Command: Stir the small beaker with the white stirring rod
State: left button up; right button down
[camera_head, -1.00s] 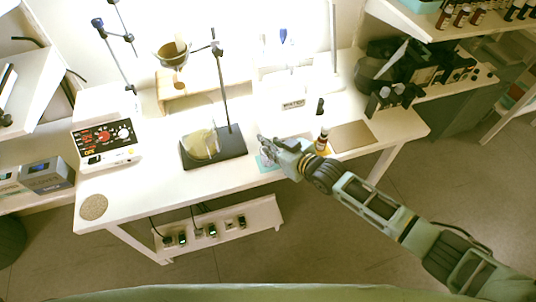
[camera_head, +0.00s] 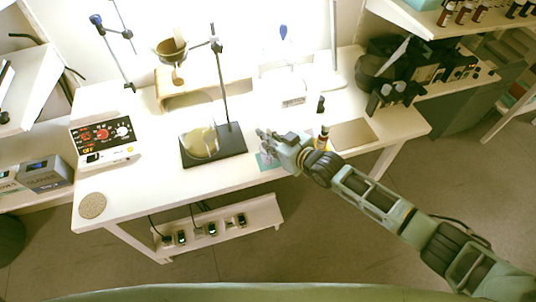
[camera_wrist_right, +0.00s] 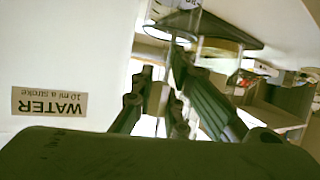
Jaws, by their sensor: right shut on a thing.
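My right gripper (camera_head: 267,141) is at the middle of the table's front part, above a teal mat (camera_head: 264,165). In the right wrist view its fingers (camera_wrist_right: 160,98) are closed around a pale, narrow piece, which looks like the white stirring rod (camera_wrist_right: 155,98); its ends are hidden. A small beaker cannot be made out clearly; the gripper covers much of the mat. A larger glass beaker with yellowish content (camera_head: 200,144) stands on the black stand base (camera_head: 232,143), left of the gripper. My left gripper is out of view.
A brown bottle (camera_head: 323,138) stands close to the right of my gripper. A funnel (camera_head: 170,50) hangs on the stand. A tan board (camera_head: 352,134) lies at the right.

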jog(key=shift+r+p, duration=4.1)
jog(key=shift+r, duration=0.6)
